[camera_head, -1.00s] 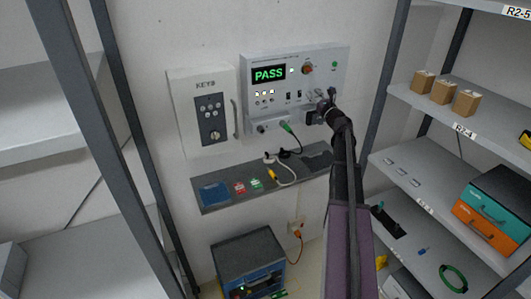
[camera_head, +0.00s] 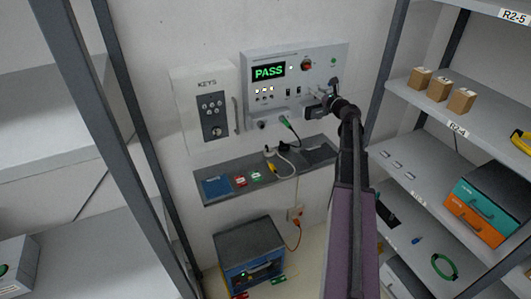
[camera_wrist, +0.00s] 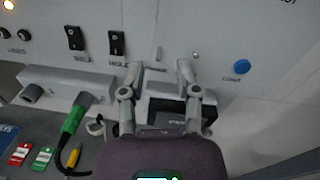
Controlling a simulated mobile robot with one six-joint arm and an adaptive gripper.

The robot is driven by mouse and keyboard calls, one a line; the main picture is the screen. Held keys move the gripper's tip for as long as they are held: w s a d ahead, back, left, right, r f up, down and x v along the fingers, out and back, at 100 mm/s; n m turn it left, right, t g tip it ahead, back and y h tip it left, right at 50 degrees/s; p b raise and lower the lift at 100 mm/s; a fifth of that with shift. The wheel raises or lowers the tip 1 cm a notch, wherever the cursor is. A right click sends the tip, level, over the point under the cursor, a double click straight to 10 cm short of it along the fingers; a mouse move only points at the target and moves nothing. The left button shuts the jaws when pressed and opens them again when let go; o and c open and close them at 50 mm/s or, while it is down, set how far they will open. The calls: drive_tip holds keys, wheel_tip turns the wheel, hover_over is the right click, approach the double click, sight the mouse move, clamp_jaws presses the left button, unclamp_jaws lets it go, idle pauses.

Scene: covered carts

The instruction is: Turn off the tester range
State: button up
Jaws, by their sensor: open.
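The tester (camera_head: 330,63) is a grey wall-mounted unit with a green PASS display (camera_head: 269,71), a red-orange knob (camera_head: 306,64) and small lit indicators. In the wrist view two black rocker switches (camera_wrist: 74,38) (camera_wrist: 116,43) stand left of my gripper. A small pale lever or slot (camera_wrist: 158,53) shows between the fingertips. A blue button (camera_wrist: 242,66) is to the right. My gripper (camera_wrist: 160,70) is open and empty, its tips close to the lower right of the panel; contact cannot be told. Which control is the range switch cannot be read.
A KEYS box (camera_head: 207,110) hangs left of the tester. A green-tipped cable (camera_wrist: 72,120) plugs in below the panel. A dark shelf (camera_head: 315,152) beneath holds cables and small tags. Racks stand on both sides, with small boxes (camera_head: 438,89) on the right.

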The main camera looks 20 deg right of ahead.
drive_tip(key=s+d, duration=0.1)
drive_tip(key=s, duration=0.9)
drive_tip(key=a+f+n+g+y, duration=0.1)
drive_tip(key=a+f+n+g, duration=0.2)
drive_tip(key=a, duration=0.6)
drive_tip(key=s+a+f+n+g+y+b, duration=0.1)
drive_tip(key=a+f+n+g+y, duration=0.1)
drive_tip(key=a+f+n, duration=0.4)
drive_tip(key=s+a+f+n+g+y+b, duration=0.1)
drive_tip(key=a+f+n+g, duration=0.3)
drive_tip(key=a+n, duration=0.4)
drive_tip(key=shift+a+f+g+y, duration=0.15)
drive_tip(key=shift+a+g+y, duration=0.2)
drive_tip(key=shift+a, duration=2.3)
drive_tip(key=s+a+f+n+g+h+b, duration=0.2)
drive_tip(key=s+a+f+n+g+h, duration=0.4)
drive_tip(key=s+a+n, duration=0.7)
wheel_tip(320, 180, down, 3)
drive_tip(key=s+n+g, duration=0.2)
drive_tip(key=shift+a+f+n, duration=0.15)
drive_tip(key=shift+f+n, duration=0.05)
drive_tip(key=shift+n, duration=0.1)
